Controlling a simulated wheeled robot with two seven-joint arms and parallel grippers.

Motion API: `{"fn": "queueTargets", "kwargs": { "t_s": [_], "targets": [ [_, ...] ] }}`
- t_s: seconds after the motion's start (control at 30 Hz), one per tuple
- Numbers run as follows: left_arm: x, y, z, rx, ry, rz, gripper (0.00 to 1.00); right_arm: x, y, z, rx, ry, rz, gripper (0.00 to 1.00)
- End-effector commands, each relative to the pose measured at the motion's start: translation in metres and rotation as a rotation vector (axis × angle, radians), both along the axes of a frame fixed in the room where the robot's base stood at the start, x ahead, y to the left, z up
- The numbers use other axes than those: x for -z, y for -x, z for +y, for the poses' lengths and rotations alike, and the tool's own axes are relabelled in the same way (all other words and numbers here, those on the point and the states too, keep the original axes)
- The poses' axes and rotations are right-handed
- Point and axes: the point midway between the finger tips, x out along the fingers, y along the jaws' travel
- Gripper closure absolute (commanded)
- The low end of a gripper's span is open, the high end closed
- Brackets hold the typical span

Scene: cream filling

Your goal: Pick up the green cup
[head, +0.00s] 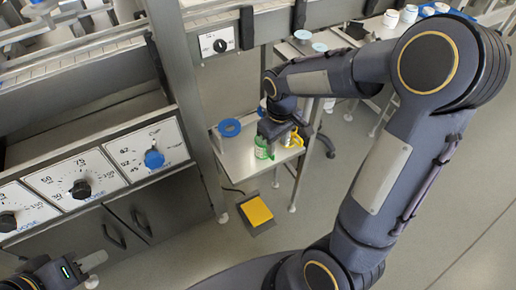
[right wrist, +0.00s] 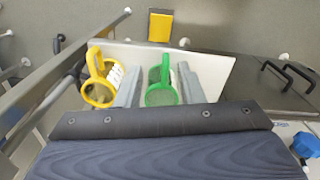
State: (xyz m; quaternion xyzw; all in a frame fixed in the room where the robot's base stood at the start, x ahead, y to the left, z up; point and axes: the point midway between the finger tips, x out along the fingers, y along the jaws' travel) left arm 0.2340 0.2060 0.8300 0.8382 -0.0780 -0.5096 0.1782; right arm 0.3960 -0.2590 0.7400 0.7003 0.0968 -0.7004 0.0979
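The green cup (head: 262,149) stands on a small white table (head: 236,166) in the head view. In the right wrist view the green cup (right wrist: 163,92) shows its rim and handle between the two grey fingers of my right gripper (right wrist: 161,86). The fingers are apart, with a gap visible on the left side; contact on the right side is unclear. In the head view my right gripper (head: 273,132) is over the cup and hides part of it. My left gripper (head: 94,271) is at the bottom left, its fingers apart and empty, far from the cup.
A yellow cup (right wrist: 99,92) stands close to the left of the green cup in the right wrist view. A blue ring-shaped item (head: 229,128) is on the same table. A yellow pedal (head: 257,211) lies on the floor. A machine with dials (head: 82,188) stands at left.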

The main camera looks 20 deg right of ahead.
Motion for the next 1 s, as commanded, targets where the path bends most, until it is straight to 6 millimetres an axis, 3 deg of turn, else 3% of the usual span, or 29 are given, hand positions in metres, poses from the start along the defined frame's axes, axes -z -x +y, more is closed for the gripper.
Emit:
{"fn": "queueTargets", "kwargs": {
  "t_s": [0.4,0.7,1.0],
  "targets": [
    [0.018,0.000,0.000,0.000,0.000,0.000,0.64,0.057,-0.001,0.009,0.001,-0.001,0.002,0.65],
    [0.018,0.000,0.000,0.000,0.000,0.000,0.64,0.060,-0.002,0.009,0.001,-0.001,0.000,0.65],
    [0.018,0.000,0.000,0.000,0.000,0.000,0.64,0.060,-0.002,0.009,0.002,-0.001,0.000,1.00]
  ]
}}
